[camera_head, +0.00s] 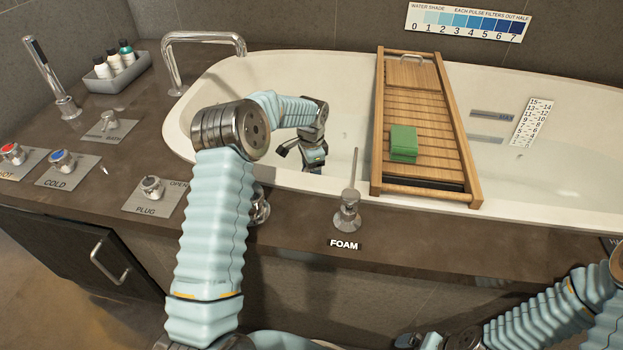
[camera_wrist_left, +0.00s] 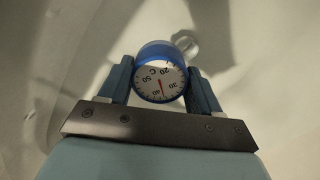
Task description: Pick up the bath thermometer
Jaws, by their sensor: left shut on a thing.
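In the head view my left gripper (camera_head: 314,160) is low inside the white bathtub (camera_head: 560,85), left of the wooden tray. I cannot make out the thermometer in the head view. My right arm is at the lower right, and its gripper (camera_head: 420,342) is cut by the bottom edge; its fingers are not clear.
The wooden tray (camera_head: 465,150) spans the tub and carries a green block (camera_head: 403,143). The faucet (camera_head: 172,62) stands at the back left, and the foam lever (camera_head: 348,208) on the front ledge. A toiletry caddy (camera_head: 100,82) is at the far left.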

